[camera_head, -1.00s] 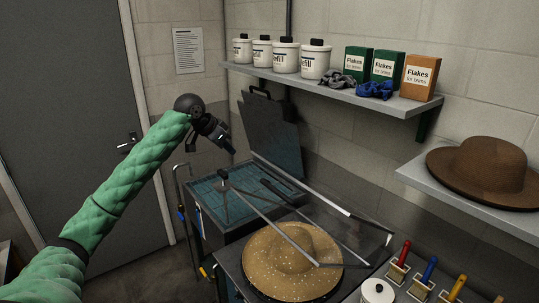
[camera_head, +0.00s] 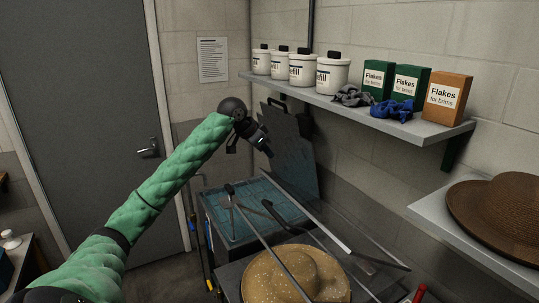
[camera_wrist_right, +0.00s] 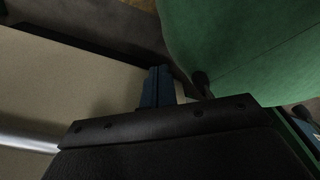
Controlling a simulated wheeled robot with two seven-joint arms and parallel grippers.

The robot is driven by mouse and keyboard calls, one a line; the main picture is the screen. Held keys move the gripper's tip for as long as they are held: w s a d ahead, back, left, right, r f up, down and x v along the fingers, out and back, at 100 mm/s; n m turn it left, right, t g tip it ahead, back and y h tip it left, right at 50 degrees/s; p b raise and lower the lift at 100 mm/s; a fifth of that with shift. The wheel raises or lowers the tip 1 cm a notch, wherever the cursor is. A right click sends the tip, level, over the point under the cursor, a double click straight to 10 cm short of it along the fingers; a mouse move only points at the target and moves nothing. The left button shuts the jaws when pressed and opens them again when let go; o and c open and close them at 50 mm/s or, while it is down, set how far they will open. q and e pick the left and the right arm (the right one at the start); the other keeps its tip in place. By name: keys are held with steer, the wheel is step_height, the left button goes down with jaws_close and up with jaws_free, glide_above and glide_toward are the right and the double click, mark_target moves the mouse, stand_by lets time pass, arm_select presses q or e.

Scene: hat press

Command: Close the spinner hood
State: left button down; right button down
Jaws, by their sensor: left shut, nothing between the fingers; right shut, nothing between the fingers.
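The hood (camera_head: 345,250) appears to be a clear, metal-edged cover, tilted open over the tan speckled hat (camera_head: 300,272). Its thin bars rise toward the back left; the clear panes are hard to make out. My left gripper (camera_head: 267,152) is shut and empty. It points down to the right, in front of the upright dark panel and above the upper end of the bars, apart from them as far as I can tell. My right gripper (camera_wrist_right: 157,88) shows in the right wrist view, shut and empty, over a pale surface. The hood cannot be made out there.
A teal-topped box (camera_head: 225,222) stands left of the hat, with a dark upright panel (camera_head: 292,145) behind it. A shelf (camera_head: 400,124) holds white tubs, boxes and cloths. A brown hat (camera_head: 500,215) sits on a lower shelf (camera_head: 440,208). In the wrist view, green sleeve (camera_wrist_right: 255,45) is close.

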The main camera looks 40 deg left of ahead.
arm_select(q)
glide_above(273, 180)
steer(key=w+d, duration=0.1)
steer(key=w, duration=0.2)
step_height(273, 180, down, 6)
steer(key=shift+s+d+f, duration=0.1)
steer(key=shift+f, duration=0.15)
steer(key=shift+s+a+f, duration=0.4)
steer(key=shift+s+f, duration=0.2)
steer(key=shift+s, duration=0.2)
steer(key=shift+s+a+f, duration=0.15)
steer(key=shift+s+f, duration=0.25)
steer(key=shift+f, duration=0.4)
steer(key=shift+s, duration=0.1)
steer(key=shift+s, duration=0.1)
steer(key=shift+f, duration=0.15)
